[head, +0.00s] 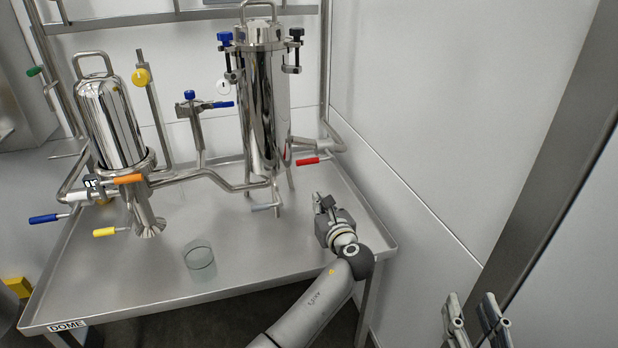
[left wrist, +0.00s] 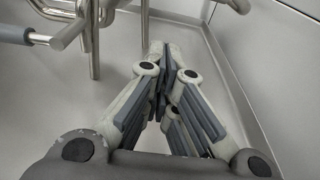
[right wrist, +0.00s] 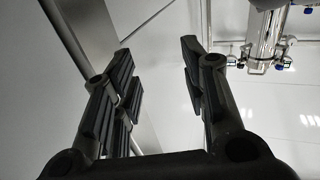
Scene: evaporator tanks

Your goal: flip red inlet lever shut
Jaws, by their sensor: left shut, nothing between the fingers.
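The red inlet lever (head: 307,161) sits on the pipe at the right of the tall steel tank (head: 263,95). Its handle lies nearly level, pointing left in the head view. My left gripper (head: 323,201) is shut and empty above the right side of the steel table, below and slightly right of the red lever, apart from it. In the left wrist view its fingertips (left wrist: 163,55) are together, and the red lever is not visible there. My right gripper (head: 474,322) is at the lower right, far from the lever; its fingers stand apart with nothing between them in the right wrist view (right wrist: 160,75).
A grey-handled lever (head: 265,207) hangs under the tall tank, left of my left gripper. A glass beaker (head: 200,258) stands on the table (head: 130,290). The smaller tank (head: 110,122) has orange, yellow and blue levers. A wall (head: 430,110) bounds the right.

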